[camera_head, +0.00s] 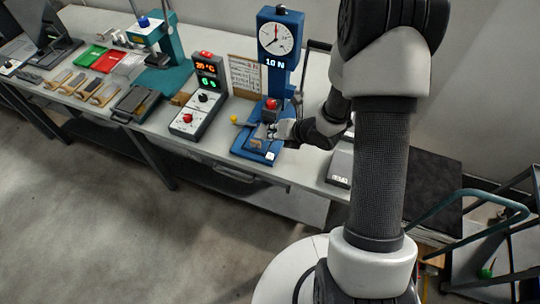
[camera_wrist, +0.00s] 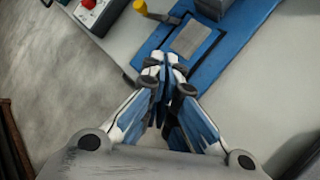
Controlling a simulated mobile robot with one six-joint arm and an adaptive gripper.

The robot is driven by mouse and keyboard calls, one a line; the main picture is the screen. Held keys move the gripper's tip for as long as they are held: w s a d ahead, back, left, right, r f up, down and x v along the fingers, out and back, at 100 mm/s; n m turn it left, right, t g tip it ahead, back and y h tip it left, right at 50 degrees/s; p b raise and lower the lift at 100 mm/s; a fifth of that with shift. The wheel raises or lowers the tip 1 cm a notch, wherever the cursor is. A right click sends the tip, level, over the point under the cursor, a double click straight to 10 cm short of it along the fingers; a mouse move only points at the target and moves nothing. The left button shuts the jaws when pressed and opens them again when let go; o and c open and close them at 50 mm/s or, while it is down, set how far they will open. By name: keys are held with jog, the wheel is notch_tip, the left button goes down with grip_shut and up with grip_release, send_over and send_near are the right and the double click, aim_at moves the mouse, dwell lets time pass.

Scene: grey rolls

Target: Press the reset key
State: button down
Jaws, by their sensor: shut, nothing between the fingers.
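The blue press stand (camera_head: 281,75) has a round dial and a display reading 10 N. A small white key (camera_head: 270,156) sits on the front corner of its blue base; I cannot read any label, so I cannot tell if it is the reset key. My gripper (camera_head: 270,132) is just above the base, behind the white key in the head view. In the wrist view, my gripper (camera_wrist: 163,66) has its fingertips together with nothing between them, over the blue base (camera_wrist: 212,62) near a grey plate (camera_wrist: 190,37). The white key does not show there.
A control box (camera_head: 205,100) with lit displays and a red knob stands left of the press. A yellow knob (camera_head: 234,119) sticks out at the press's left side. A dark grey box (camera_head: 341,166) is to the right. The bench's front edge is close.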

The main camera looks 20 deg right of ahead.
jog(key=b, duration=0.4)
send_over(272, 154)
notch_tip(272, 154, down, 7)
jog(key=shift+f, duration=0.15)
jog(key=shift+f+b, duration=0.35)
jog(key=shift+b, duration=0.3)
dwell(0.6)
jog(key=shift+f+b, duration=0.4)
jog(key=shift+b, duration=0.35)
jog(key=shift+f+b, duration=0.5)
jog(key=shift+b, duration=0.15)
dwell(0.4)
jog(key=shift+r, duration=0.2)
jog(key=shift+r+p, duration=0.4)
jog(key=shift+r, duration=0.35)
jog(key=shift+r, duration=0.1)
jog(key=shift+r+p, duration=1.45)
jog(key=shift+r, duration=0.95)
